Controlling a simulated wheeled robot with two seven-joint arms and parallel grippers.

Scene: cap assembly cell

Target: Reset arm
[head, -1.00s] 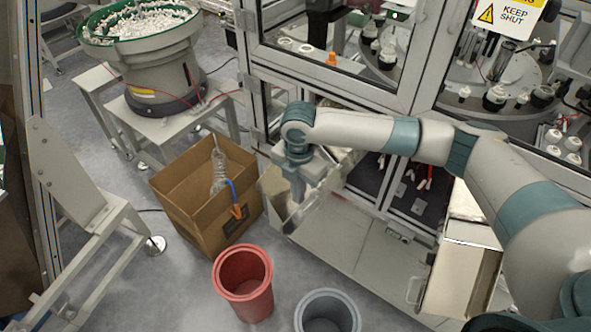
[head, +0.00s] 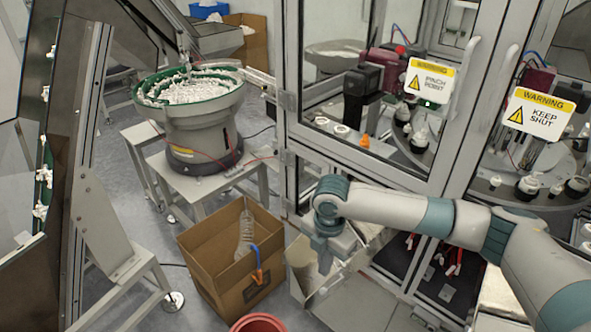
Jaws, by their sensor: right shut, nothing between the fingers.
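My right arm reaches in from the right edge across the front of the glazed machine cell. My right gripper (head: 321,268) hangs from the wrist and points down, in front of the cell's lower opening and over a light grey open bin or drawer (head: 335,290). It is shut and empty; its fingertips are small and hard to make out. My left gripper is not in view.
A cardboard box (head: 228,262) holding a clear bottle (head: 244,232) stands left of the gripper. A red bucket (head: 258,323) is at the bottom edge. A bowl feeder (head: 190,90) full of white caps stands behind. Glazed doors with warning signs (head: 430,83) rise behind my arm.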

